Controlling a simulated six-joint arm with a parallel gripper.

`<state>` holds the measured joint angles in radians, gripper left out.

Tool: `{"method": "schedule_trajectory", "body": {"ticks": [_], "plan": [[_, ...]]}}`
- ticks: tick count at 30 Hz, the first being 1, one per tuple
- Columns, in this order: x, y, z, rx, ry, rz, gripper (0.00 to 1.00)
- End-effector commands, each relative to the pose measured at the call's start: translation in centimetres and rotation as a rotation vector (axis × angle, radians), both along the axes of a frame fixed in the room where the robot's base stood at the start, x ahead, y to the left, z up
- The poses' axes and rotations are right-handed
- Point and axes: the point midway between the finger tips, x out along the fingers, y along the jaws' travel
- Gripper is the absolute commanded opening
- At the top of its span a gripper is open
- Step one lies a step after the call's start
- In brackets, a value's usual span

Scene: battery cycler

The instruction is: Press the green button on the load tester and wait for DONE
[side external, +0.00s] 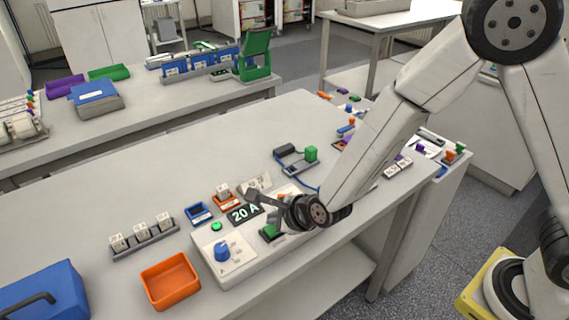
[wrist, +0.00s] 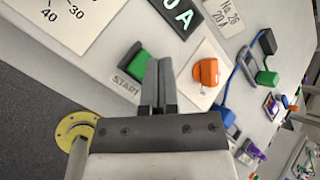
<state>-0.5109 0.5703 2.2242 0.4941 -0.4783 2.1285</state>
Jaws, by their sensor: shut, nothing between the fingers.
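In the wrist view the green button (wrist: 132,62) is beside a START label (wrist: 127,86), just left of my gripper's fingertips (wrist: 160,64). My gripper is shut and empty. Whether the fingertips touch the button or hover above it, I cannot tell. An orange knob (wrist: 206,72) is right of the fingertips. No DONE text is visible.
A small round green light (side external: 216,226) is on or by the tester's back edge. An orange tray (side external: 170,281), a blue case (side external: 42,292) and a rack of cells (side external: 146,239) stand to the left. A cabled device with a green block (side external: 311,153) is behind. The bench's far middle is clear.

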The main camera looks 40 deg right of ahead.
Motion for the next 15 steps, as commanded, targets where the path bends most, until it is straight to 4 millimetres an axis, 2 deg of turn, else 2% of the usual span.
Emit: {"method": "schedule_trajectory", "body": {"ticks": [5, 15], "plan": [[0.0, 0.0, 0.2, 0.0, -0.001, 0.0, 0.0], [0.0, 0.0, 2.4, 0.001, -0.001, -0.001, 0.0]]}}
